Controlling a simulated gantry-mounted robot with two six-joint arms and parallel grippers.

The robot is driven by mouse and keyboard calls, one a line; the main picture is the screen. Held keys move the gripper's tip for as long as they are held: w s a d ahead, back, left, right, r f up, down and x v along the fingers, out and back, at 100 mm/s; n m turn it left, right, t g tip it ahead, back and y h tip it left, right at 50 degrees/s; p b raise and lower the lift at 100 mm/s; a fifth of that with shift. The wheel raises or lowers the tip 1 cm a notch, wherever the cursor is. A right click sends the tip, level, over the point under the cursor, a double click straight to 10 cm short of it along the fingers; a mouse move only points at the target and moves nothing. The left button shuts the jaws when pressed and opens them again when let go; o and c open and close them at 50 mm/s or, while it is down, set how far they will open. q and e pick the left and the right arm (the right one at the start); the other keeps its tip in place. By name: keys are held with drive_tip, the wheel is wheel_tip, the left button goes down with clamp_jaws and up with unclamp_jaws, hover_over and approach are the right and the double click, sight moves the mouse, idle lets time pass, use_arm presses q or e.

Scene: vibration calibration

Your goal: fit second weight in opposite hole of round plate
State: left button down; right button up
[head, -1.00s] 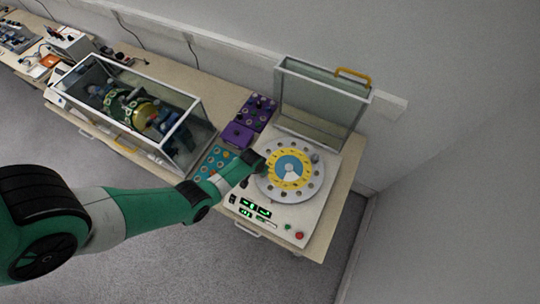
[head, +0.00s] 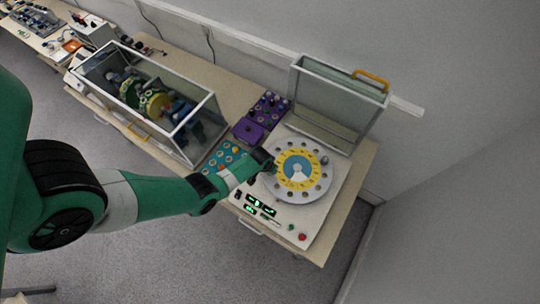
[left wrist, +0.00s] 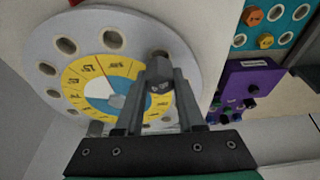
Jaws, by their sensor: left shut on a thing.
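The round plate (head: 325,182), a pale grey disc with a ring of holes and a yellow and blue dial, lies on the machine's top. In the left wrist view the plate (left wrist: 40,40) fills the left side. My left gripper (head: 270,165) is at the plate's left rim. In the left wrist view my left gripper (left wrist: 160,75) is shut on a small grey weight (left wrist: 158,58), mostly hidden by the fingers; I cannot tell whether it is in a hole. Another grey weight (head: 323,159) appears on the plate's upper right side. My right gripper is not in view.
A clear cover (head: 338,100) with a yellow handle stands open behind the plate. A teal tray (head: 222,156) with orange pieces and a purple box (head: 248,131) sit left. A glass case (head: 150,100) stands further left. The front panel has a red button (head: 302,237).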

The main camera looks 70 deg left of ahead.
use_arm(q)
drive_tip(key=shift+f+b, duration=0.9)
drive_tip(key=shift+f, duration=0.05)
idle(0.5)
drive_tip(key=shift+c, duration=2.2)
unclamp_jaws()
drive_tip(key=shift+r, duration=0.15)
